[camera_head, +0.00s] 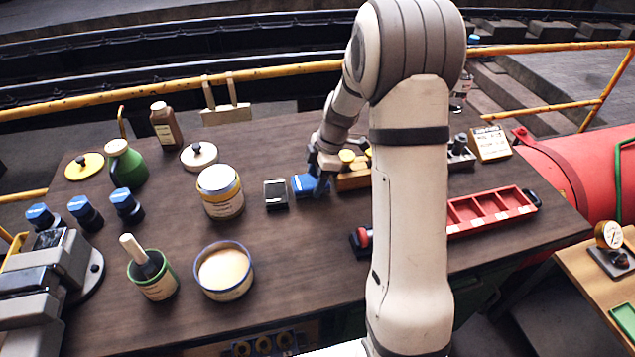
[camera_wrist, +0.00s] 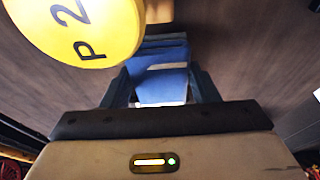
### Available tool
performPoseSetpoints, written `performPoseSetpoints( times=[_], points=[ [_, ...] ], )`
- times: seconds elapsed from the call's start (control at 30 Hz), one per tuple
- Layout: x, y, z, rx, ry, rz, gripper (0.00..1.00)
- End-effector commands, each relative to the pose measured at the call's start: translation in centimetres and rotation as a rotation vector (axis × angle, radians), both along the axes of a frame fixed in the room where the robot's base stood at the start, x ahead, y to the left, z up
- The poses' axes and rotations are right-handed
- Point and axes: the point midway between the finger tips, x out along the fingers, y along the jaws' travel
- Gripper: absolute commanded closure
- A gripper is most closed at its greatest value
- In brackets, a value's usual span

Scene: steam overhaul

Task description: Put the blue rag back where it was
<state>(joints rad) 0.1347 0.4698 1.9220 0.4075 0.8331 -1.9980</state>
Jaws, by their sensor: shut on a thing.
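The blue rag (camera_head: 306,184) is at the middle of the dark wooden bench, beside a small wooden block with yellow-topped pieces. My gripper (camera_head: 318,182) is at it from above, its fingers partly hidden by my own arm. In the wrist view the blue rag (camera_wrist: 162,82) lies between the two dark fingers of my gripper (camera_wrist: 162,92), which are shut on it. The rag is at or just above the bench top; I cannot tell whether it touches.
A small black-and-silver box (camera_head: 276,194) stands just left of the rag. The wooden block (camera_head: 353,178) is close on the right; a yellow disc marked P2 (camera_wrist: 85,30) looms in the wrist view. A labelled tin (camera_head: 221,197) and red tray (camera_head: 490,212) stand farther off. Bare bench lies in front.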

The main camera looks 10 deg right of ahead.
Motion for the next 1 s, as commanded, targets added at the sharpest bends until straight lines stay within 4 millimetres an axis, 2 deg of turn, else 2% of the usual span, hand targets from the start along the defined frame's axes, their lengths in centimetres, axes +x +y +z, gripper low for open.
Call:
performPoseSetpoints(
  times=[0.13, 0.5, 0.53, 0.7, 0.77, 1.0],
  points=[
    [-0.1, 0.0, -1.9, 0.001, 0.004, -0.001, 0.64],
    [0.0, 0.0, -2.4, 0.001, 0.002, -0.002, 0.64],
    [0.0, 0.0, -2.3, 0.001, 0.002, -0.002, 0.44],
    [0.0, -0.1, -2.2, 0.001, 0.002, -0.002, 0.3],
    [0.0, -0.1, -2.2, 0.001, 0.002, -0.002, 0.25],
    [0.0, -0.1, -2.2, 0.001, 0.002, -0.003, 0.24]
  ],
)
